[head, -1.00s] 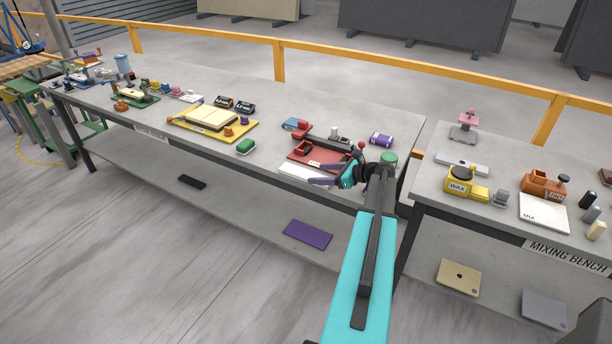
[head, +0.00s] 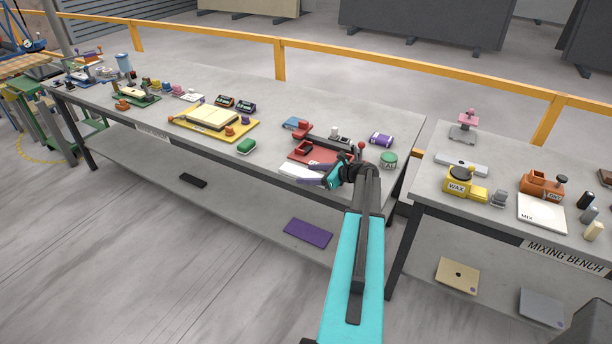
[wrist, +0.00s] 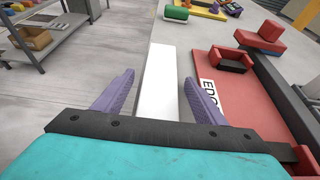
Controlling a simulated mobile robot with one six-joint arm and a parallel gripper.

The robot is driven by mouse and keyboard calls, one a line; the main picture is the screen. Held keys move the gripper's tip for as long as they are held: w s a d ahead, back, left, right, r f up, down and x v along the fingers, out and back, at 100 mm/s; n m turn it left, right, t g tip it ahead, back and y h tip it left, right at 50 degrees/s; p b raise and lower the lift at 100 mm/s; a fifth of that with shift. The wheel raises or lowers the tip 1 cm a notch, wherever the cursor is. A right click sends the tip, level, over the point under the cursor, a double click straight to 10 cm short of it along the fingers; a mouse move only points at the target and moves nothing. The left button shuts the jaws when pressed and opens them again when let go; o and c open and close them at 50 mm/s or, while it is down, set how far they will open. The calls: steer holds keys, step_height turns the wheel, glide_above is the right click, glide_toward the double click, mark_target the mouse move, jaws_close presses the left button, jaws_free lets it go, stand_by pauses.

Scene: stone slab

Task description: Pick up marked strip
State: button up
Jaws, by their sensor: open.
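A plain white strip (wrist: 158,85) lies along the front edge of the bench, beside a red plate; in the head view it shows just left of my gripper (head: 300,172). I see no marking on it. My gripper (wrist: 159,80) is open, its two purple fingers on either side of the strip in the wrist view, with a gap to each side. I cannot tell how high the fingers are above it. In the head view my gripper (head: 318,180) is at the bench front, its fingers partly hidden.
The red plate (wrist: 235,90) with a partly hidden "EDG" label and a red block (wrist: 232,60) lies right of the strip. A dark bar (head: 328,141) is behind. A green round piece (head: 389,159) stands to the right.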

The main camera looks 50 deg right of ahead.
mark_target(310, 175)
stand_by(0.4)
steer(key=c, duration=1.5)
steer(key=shift+r, duration=0.15)
steer(key=shift+r+b, duration=0.55)
steer(key=shift+r, duration=0.1)
steer(key=shift+r+b, duration=0.45)
steer(key=shift+r, duration=0.4)
steer(key=s+b, duration=0.1)
steer(key=s, duration=0.4)
steer(key=s+a+r+b, duration=0.1)
steer(key=s+b, duration=0.1)
steer(key=s, duration=0.3)
steer(key=s+a+b, duration=0.1)
steer(key=s, duration=0.5)
steer(key=shift+a+r, duration=0.25)
steer(key=shift+r, duration=0.15)
steer(key=shift+w, duration=0.1)
